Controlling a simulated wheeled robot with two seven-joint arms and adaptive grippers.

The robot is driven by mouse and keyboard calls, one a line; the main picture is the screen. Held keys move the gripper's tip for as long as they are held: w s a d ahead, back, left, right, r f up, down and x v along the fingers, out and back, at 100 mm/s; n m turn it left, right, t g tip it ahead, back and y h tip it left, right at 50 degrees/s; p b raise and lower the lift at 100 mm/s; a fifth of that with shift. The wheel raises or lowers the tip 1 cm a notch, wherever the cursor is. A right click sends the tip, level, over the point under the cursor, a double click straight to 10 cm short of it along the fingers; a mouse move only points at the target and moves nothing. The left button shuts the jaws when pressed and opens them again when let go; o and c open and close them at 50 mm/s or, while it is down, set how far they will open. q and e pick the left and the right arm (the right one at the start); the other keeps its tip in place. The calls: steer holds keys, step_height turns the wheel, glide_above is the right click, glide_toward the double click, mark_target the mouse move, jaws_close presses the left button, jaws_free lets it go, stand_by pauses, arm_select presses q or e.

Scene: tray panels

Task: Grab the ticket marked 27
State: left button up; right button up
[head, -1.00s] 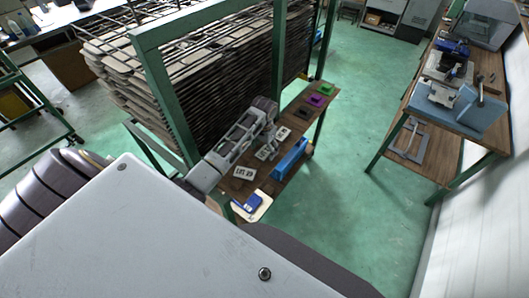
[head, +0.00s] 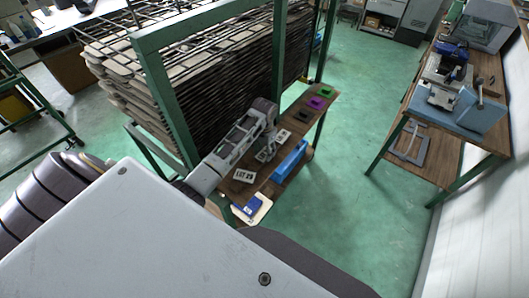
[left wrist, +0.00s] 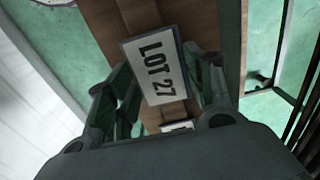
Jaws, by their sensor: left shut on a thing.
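The ticket marked LOT 27 (left wrist: 155,68) is a white card with dark print. In the left wrist view it sits between the two green fingers of my left gripper (left wrist: 160,82), which is shut on it. In the head view my left gripper (head: 266,154) is low over the narrow wooden table (head: 278,180), with a pale card at its fingers. How far the card is off the wood I cannot tell. My right gripper is not in view.
A blue holder (head: 290,160) stands along the right edge. Black, purple (head: 317,103) and green pieces lie at the far end. A green-framed rack (head: 160,90) borders the left.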

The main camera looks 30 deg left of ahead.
mark_target(265, 154)
arm_select(q)
step_height(265, 154, up, 10)
steer(key=b, duration=0.1)
steer(key=shift+f, duration=0.25)
stand_by(0.4)
steer(key=shift+d, duration=0.15)
